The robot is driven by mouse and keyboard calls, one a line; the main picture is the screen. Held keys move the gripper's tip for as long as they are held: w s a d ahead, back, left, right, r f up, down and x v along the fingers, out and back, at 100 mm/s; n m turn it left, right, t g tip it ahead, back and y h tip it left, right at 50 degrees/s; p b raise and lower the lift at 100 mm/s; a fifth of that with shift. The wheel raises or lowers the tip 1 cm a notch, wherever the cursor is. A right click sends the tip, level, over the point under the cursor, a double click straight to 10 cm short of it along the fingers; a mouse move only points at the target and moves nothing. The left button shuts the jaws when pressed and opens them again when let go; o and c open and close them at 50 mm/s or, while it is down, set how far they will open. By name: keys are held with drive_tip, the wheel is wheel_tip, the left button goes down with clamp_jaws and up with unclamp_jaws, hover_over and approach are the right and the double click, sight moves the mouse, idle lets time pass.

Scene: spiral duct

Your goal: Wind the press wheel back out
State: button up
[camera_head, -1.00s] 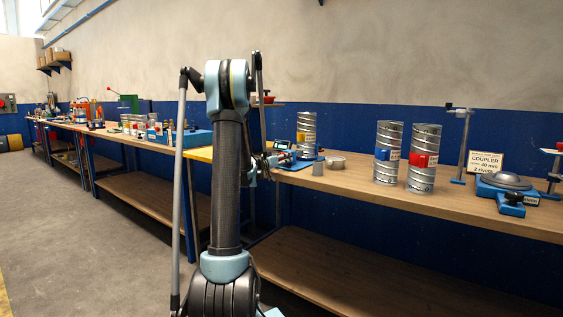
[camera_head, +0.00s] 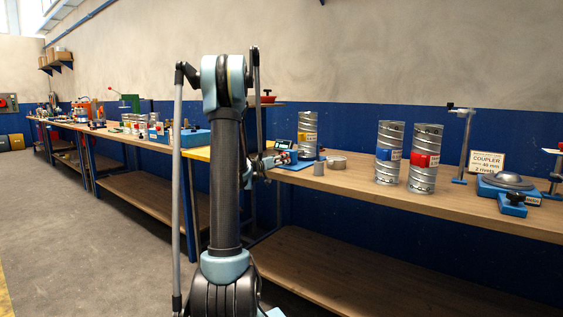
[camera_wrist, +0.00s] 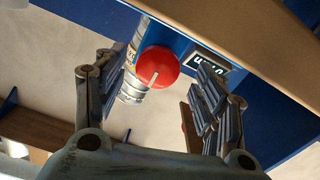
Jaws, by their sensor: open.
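A round red wheel or knob (camera_wrist: 158,67) with a white mark shows in the wrist view beyond my gripper, between the lines of its two fingers. I take it for the press wheel. My gripper (camera_wrist: 155,105) is open, with a finger on either side and nothing held. Contact with the wheel cannot be made out. In the head view my gripper (camera_head: 285,158) is small beside a blue device (camera_head: 297,165) on the bench, partly hidden by my arm. A small lit display (camera_wrist: 211,65) sits next to the wheel in the wrist view.
A spiral duct with a yellow tag (camera_head: 307,122) stands close to my gripper. Ducts with a blue tag (camera_head: 388,168) and a red tag (camera_head: 423,172) stand further right. A grey ring (camera_head: 337,162) lies between. A coupler sign (camera_head: 486,163) is at the right.

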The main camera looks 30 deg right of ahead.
drive_tip(key=v, duration=0.8)
drive_tip(key=shift+a, duration=0.1)
